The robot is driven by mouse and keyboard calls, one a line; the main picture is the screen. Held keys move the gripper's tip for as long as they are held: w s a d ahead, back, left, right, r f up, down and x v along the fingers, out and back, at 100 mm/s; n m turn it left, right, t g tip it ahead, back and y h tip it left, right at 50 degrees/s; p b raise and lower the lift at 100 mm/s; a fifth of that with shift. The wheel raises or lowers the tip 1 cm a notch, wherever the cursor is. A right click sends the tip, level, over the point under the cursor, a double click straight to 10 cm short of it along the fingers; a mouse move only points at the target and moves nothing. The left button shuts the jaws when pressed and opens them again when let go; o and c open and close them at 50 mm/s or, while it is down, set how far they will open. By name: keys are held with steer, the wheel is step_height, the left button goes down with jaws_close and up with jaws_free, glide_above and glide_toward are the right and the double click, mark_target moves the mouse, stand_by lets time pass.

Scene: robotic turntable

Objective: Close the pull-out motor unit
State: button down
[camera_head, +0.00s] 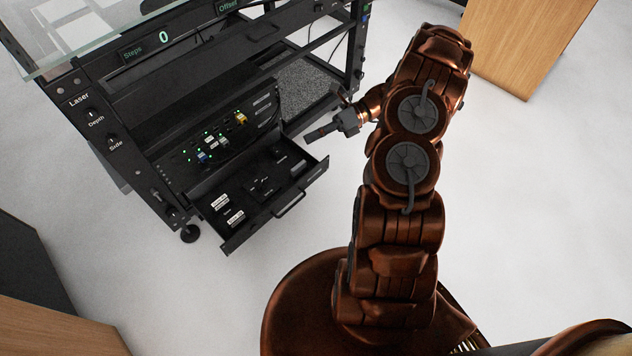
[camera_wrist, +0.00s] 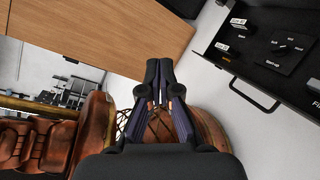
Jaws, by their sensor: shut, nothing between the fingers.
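The pull-out motor unit (camera_head: 265,186) is a black drawer low in the black rack. It stands pulled out toward the front, with labels and a knob on its top face and a handle (camera_head: 290,204) on its front. The unit also shows at the upper right of the wrist view (camera_wrist: 282,55), with its handle (camera_wrist: 255,97) below. My gripper (camera_head: 312,136) is shut and empty, above and to the right of the unit in the head view, apart from it. In the wrist view my closed fingers (camera_wrist: 160,68) point up the picture, left of the handle.
The rack (camera_head: 110,130) carries a glass top, a display reading 0 and a panel with green lights (camera_head: 215,140). Wooden furniture stands at the upper right (camera_head: 530,40) and lower left (camera_head: 60,320). The pale floor in front of the drawer is clear.

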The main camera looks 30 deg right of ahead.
steer(key=s+d+f+m+t+b, duration=0.2)
steer(key=d+f+m+t+b, duration=0.15)
steer(key=f, duration=0.55)
steer(key=s+d+f+m+t+b, duration=0.2)
steer(key=d+f+m, duration=0.3)
steer(key=f, duration=0.3)
steer(key=s+d+f+m+t+b, duration=0.2)
steer(key=d+f+m+b, duration=0.15)
steer(key=f, duration=0.55)
steer(key=b, duration=0.3)
glide_toward(304, 176)
steer(key=s+a, duration=0.1)
steer(key=a, duration=0.3)
steer(key=w, duration=0.1)
steer(key=w+a+b, duration=0.1)
steer(key=shift+w+f, duration=0.1)
steer(key=shift+w, duration=0.25)
steer(key=shift+w+a, duration=0.2)
steer(key=shift+w, duration=0.35)
